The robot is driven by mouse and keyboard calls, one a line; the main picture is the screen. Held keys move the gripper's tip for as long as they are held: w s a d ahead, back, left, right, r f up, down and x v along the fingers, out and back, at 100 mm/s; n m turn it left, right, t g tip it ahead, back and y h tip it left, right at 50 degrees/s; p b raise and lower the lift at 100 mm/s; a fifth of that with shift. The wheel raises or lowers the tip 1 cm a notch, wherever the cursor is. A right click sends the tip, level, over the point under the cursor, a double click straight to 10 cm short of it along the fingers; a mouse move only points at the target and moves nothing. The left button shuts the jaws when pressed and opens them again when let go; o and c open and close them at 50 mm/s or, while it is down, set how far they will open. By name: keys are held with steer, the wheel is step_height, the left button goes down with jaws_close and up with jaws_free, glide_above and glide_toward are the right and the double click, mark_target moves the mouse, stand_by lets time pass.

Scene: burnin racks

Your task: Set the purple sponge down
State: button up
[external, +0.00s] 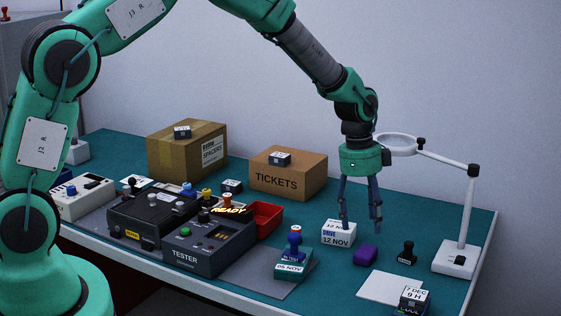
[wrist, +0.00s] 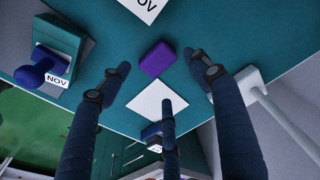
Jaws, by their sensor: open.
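The purple sponge (external: 366,254) lies on the teal table, between the white DRIVE 12 NOV box and the white sheet. It also shows in the wrist view (wrist: 158,58), lying flat past my fingertips. My gripper (external: 361,226) hangs above the table near the sponge, pointing down. Its dark fingers are spread open, with nothing between them. In the wrist view, the fingers (wrist: 163,85) stand apart around the area below the sponge, and none visibly touches it.
The DRIVE box (external: 338,234) stands left of the sponge. A black stamp (external: 407,253) and a magnifier lamp base (external: 456,260) stand to the right. A white sheet (external: 385,287) lies in front. The TICKETS box (external: 288,180) is behind.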

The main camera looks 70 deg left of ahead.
steer(key=shift+s+a+r, duration=0.1)
steer(key=shift+r, duration=0.95)
steer(key=shift+s+a+r, duration=0.1)
steer(key=shift+r, duration=0.9)
steer(key=s+d+r+n+t, duration=0.1)
steer(key=s+d+r, duration=0.35)
steer(key=r, duration=0.45)
steer(key=s+d+r+n+y, duration=0.1)
steer(key=s+d+r+n, duration=0.1)
steer(key=s+d+r, duration=0.35)
steer(key=s+d+r+n+t, duration=0.1)
steer(key=s+d+r, duration=0.2)
steer(key=s+r, duration=0.55)
steer(key=s+d+r+n, duration=0.1)
steer(key=s+d+r, duration=0.2)
steer(key=s, duration=0.5)
steer(key=s+d+r+n+t, duration=0.1)
steer(key=s+d+r+n, duration=0.1)
steer(key=s, duration=0.7)
steer(key=s+d+r+n+t, duration=0.1)
steer(key=s+d+r+n, duration=0.1)
steer(key=s, duration=0.7)
steer(key=shift+d+r, duration=0.85)
steer(key=shift+d, duration=0.05)
steer(key=shift+w, duration=0.1)
